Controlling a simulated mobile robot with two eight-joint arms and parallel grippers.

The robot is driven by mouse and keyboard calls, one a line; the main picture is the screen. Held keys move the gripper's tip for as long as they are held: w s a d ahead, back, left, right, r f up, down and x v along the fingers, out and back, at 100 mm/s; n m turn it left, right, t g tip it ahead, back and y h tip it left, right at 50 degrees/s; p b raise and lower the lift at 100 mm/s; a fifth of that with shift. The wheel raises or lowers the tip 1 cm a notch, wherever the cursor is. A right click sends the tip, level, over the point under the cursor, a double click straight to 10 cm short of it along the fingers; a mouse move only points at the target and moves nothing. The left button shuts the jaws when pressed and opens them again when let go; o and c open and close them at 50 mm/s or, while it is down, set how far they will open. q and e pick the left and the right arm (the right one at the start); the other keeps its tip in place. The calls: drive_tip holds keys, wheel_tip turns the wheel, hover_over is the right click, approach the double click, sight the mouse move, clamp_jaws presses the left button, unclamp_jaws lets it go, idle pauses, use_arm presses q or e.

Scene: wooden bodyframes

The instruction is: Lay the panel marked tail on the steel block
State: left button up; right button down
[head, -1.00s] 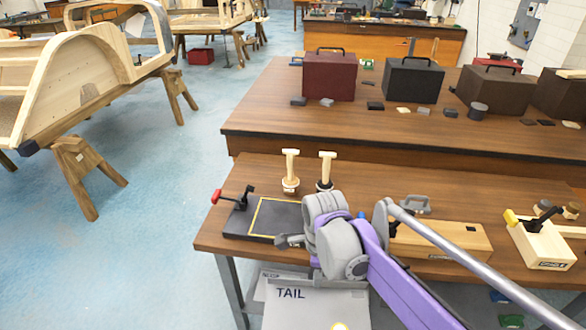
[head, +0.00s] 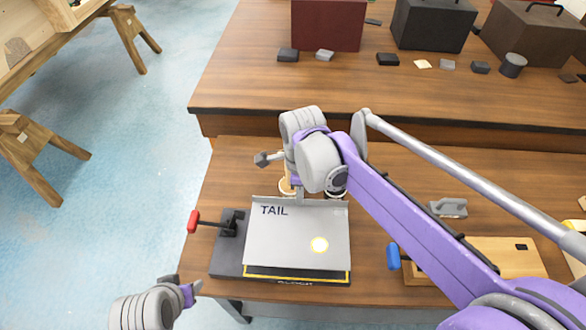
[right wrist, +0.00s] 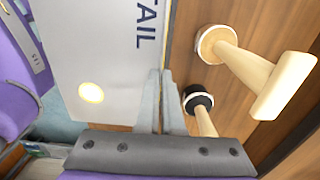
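The grey panel marked TAIL (head: 297,240) lies flat over the dark steel block (head: 228,262), covering most of its yellow outline. A yellow line and dark strip show along the block's front edge. I cannot tell whether the panel touches the block. My right gripper (head: 300,196) is shut on the panel's far edge; the right wrist view shows its fingers (right wrist: 166,100) at the edge of the panel (right wrist: 100,50). My left gripper (head: 190,290) is low at the left, in front of the table, apart from the panel; its finger opening is unclear.
A red-handled clamp (head: 215,222) stands at the block's left side. Two wooden-handled tools stand just behind the panel, one pale (right wrist: 255,70), one with a black base (right wrist: 198,103). A blue-handled clamp (head: 394,257) is to the right. Dark cases (head: 328,22) stand on the rear bench.

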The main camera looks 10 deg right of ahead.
sight(299, 209)
drive_tip(key=shift+s+f+b, duration=0.1)
drive_tip(key=shift+f+b, duration=0.3)
drive_tip(key=shift+f, duration=0.3)
wheel_tip(299, 209, down, 4)
drive_tip(key=b, duration=0.3)
drive_tip(key=shift+f+b, duration=0.35)
drive_tip(key=shift+f, duration=0.05)
drive_tip(key=shift+f, duration=0.2)
idle(1.3)
drive_tip(key=c, duration=1)
unclamp_jaws()
drive_tip(key=shift+o, duration=0.4)
